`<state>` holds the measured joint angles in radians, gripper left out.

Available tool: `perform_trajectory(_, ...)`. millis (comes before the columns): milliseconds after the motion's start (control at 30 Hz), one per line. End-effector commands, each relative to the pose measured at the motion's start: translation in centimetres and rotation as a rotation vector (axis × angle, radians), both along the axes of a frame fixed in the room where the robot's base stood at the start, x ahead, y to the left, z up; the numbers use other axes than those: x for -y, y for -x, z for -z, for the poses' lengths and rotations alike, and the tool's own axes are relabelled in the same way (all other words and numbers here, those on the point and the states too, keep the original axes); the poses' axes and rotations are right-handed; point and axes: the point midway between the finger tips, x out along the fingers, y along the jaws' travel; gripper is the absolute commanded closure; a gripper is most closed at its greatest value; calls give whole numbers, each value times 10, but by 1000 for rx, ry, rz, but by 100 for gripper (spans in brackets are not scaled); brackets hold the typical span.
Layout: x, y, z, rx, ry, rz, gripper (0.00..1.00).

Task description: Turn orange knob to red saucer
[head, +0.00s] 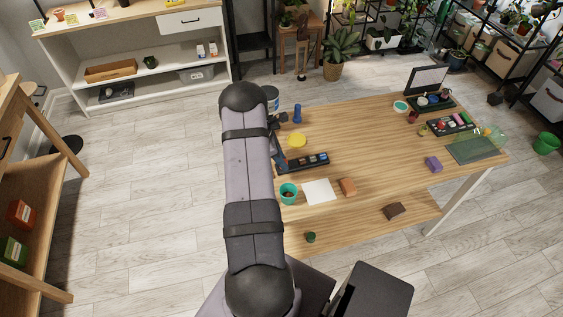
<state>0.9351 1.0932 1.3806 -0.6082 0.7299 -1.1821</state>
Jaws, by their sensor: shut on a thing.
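My gripper (281,158) is low over the left part of the wooden table, at the left end of a dark panel (308,162) with small blue marks. My arm covers much of the gripper, and its fingertips are too small to make out. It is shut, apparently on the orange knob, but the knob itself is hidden. I cannot make out a red saucer or where the knob points.
Near the panel are a yellow disc (297,140), a blue item (297,114), a teal pot (288,193), a white sheet (319,191) and an orange-brown block (348,187). A colourful tray (450,124) lies farther right. The table's middle (375,145) is clear.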

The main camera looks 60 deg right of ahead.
Motion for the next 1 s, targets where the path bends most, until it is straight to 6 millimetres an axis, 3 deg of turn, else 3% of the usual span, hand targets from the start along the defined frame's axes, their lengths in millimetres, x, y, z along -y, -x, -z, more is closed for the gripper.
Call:
perform_trajectory(500, 0, 0, 0, -1, 1, 21, 98)
perform_trajectory(533, 0, 0, 0, -1, 1, 21, 69)
perform_trajectory(600, 0, 0, 0, -1, 1, 21, 58)
perform_trajectory(1000, 0, -2, -4, 1, 2, 21, 58)
